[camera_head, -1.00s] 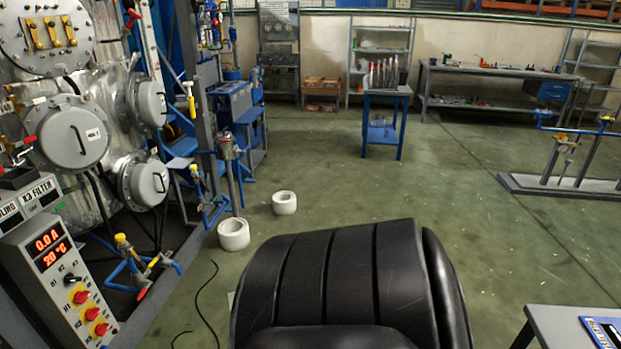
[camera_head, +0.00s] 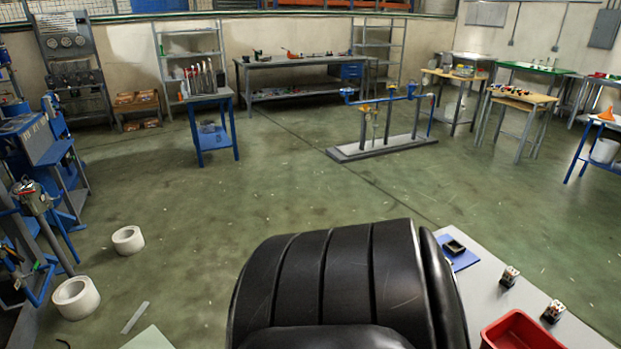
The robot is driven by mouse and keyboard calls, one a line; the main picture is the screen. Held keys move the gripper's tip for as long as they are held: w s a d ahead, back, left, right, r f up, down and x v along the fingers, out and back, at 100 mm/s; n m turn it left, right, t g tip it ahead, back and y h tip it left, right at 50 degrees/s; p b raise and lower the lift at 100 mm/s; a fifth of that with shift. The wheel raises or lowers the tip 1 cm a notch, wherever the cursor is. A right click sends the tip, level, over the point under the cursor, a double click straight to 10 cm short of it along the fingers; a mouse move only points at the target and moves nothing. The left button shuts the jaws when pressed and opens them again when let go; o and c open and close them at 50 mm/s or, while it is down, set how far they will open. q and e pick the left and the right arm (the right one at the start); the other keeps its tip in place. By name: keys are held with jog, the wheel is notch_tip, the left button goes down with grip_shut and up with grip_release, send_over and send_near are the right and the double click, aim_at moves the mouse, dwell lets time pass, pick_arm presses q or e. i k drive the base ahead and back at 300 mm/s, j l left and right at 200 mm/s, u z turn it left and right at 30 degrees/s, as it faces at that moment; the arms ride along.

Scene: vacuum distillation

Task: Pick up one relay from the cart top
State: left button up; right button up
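Two small blocky parts with light and dark faces, which look like relays, stand apart on a grey cart top (camera_head: 489,290) at the lower right. One relay (camera_head: 509,276) is farther back. The other relay (camera_head: 553,311) is nearer and to the right, behind a red bin. They are too small to make out in detail. Neither of my grippers is in view.
A red bin (camera_head: 520,331) is cut off by the bottom edge. A small black tray (camera_head: 455,247) sits on a blue sheet at the cart's far left corner. White rings (camera_head: 76,298) lie on the floor at left. The green floor (camera_head: 300,190) ahead is largely open.

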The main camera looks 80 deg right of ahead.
aim_at(555, 309)
jog(key=z, duration=2.75)
